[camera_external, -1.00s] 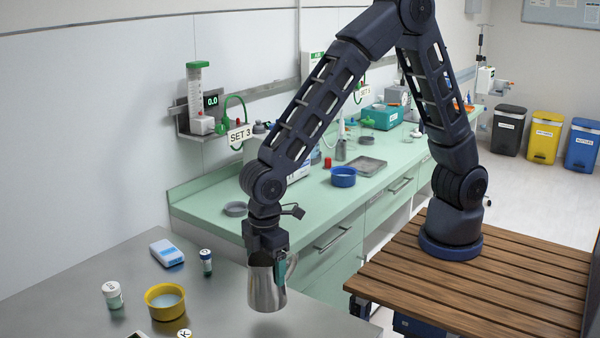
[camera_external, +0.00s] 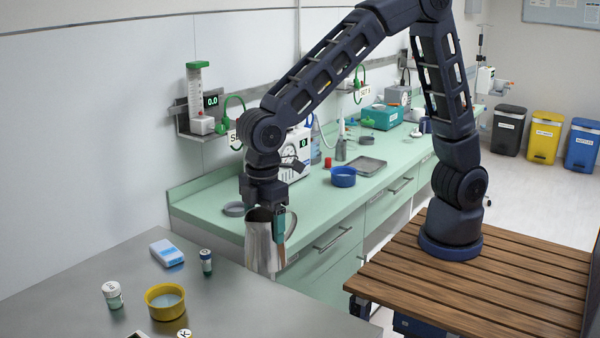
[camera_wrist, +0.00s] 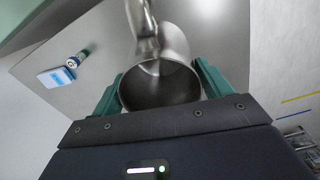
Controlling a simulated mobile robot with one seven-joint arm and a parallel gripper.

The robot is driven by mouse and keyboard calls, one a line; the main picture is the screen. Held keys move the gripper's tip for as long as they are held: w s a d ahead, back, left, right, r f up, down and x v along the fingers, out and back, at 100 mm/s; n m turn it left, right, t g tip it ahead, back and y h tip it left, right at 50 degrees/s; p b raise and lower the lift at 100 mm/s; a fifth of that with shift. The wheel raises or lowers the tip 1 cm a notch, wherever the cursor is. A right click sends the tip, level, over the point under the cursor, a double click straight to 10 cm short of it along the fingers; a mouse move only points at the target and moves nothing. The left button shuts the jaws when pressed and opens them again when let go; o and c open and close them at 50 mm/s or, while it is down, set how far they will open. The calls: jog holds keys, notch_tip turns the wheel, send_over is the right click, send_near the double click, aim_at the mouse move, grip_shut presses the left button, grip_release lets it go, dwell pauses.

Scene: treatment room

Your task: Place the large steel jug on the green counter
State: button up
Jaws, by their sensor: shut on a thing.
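The large steel jug (camera_external: 259,245) is upright in the external view, in front of the green counter's near end. My gripper (camera_external: 266,215) is shut on the jug near its rim, with a finger on its right side. The jug appears to be held above the steel table. In the wrist view the jug (camera_wrist: 160,88) sits between my gripper's green fingers (camera_wrist: 160,95), its open mouth toward the camera. The green counter (camera_external: 215,203) runs along the wall behind the jug; the jug and my gripper hide part of its front edge.
On the counter stand a grey dish (camera_external: 235,209), a blue bowl (camera_external: 343,177) and a metal tray (camera_external: 366,166). The steel table (camera_external: 222,290) holds a yellow bowl (camera_external: 165,302), two small bottles and a blue-white device (camera_external: 167,253). The counter's front left looks mostly clear.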

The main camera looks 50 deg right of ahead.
jog(key=shift+r, duration=1.75)
